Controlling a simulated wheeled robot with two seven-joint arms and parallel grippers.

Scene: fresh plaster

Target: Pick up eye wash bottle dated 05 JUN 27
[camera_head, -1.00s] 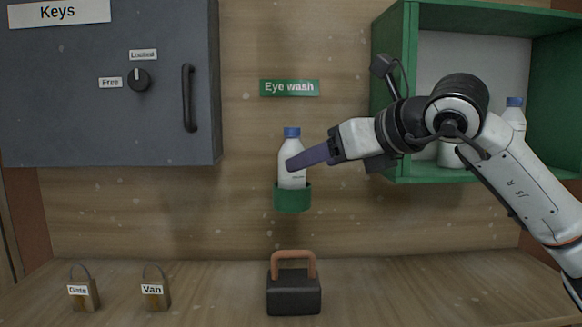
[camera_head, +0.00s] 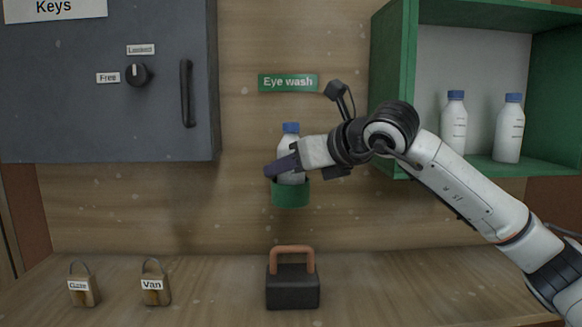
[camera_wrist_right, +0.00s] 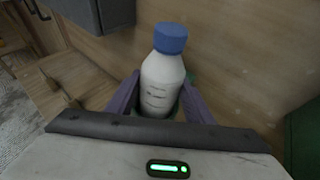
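A white eye wash bottle (camera_head: 290,143) with a blue cap stands upright in a green ring holder (camera_head: 291,193) on the back wall. My right gripper (camera_head: 283,166) is at it from the right, its purple fingers open around the bottle's body. In the right wrist view a finger of the gripper (camera_wrist_right: 160,92) lies on each side of the bottle (camera_wrist_right: 161,88), seemingly with small gaps. Two similar bottles stand in the green cabinet, a left one (camera_head: 454,125) and a right one (camera_head: 509,130). The labels' print is too small to read. My left gripper is not in view.
The open green cabinet (camera_head: 394,95) is at the right. A grey key cabinet (camera_head: 90,110) hangs at the left. On the bench stand two padlocks, Gate (camera_head: 82,288) and Van (camera_head: 154,286), and a black block with an orange handle (camera_head: 292,287).

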